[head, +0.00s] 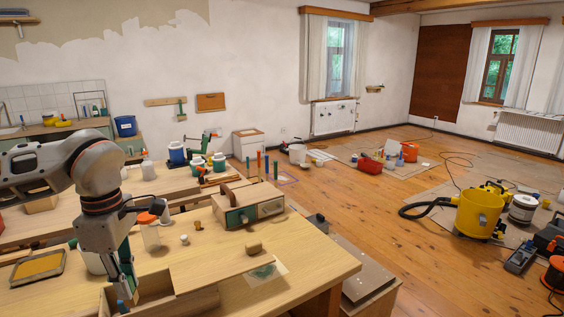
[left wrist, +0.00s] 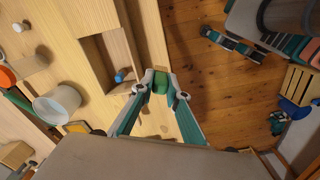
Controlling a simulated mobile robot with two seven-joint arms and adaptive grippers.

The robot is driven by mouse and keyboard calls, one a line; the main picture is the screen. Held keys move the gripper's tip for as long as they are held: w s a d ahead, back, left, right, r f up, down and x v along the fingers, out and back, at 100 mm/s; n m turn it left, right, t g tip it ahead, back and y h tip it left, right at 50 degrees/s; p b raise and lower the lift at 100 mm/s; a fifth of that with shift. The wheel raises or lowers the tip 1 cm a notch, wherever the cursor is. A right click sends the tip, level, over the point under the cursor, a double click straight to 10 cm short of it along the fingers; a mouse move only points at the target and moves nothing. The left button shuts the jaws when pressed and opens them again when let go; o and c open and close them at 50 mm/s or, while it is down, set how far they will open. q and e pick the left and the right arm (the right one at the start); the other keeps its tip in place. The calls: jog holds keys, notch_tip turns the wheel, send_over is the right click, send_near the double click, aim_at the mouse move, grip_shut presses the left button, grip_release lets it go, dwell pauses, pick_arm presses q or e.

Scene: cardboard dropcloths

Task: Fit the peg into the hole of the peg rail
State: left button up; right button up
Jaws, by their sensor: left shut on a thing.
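My left gripper (head: 126,280) points down over the near left part of the workbench. In the left wrist view its teal fingers (left wrist: 159,80) close on a small dark green piece (left wrist: 160,86), which looks like the peg. Most of it is hidden between the fingertips. A blue-topped cylinder (left wrist: 124,75) stands in an open wooden compartment (left wrist: 97,50) beside the fingertips; it also shows below the gripper in the head view (head: 121,305). I cannot clearly make out the peg rail or its hole. My right gripper is out of view.
An orange-lidded jar (head: 149,232) and a white cup (left wrist: 58,104) are close by. The bench's right end is mostly clear.

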pick_arm(q)
jog(key=s+d+f+m, duration=0.2)
jog(key=d+f+m, duration=0.1)
jog(key=m, duration=0.6)
jog(key=s+d+f+m, duration=0.1)
jog(key=d+f+m, duration=0.1)
jog(key=f+m, duration=0.4)
jog(key=shift+s+d+f+m, duration=0.25)
jog(key=shift+s+d+m, duration=0.15)
jog(key=shift+m, duration=1.7)
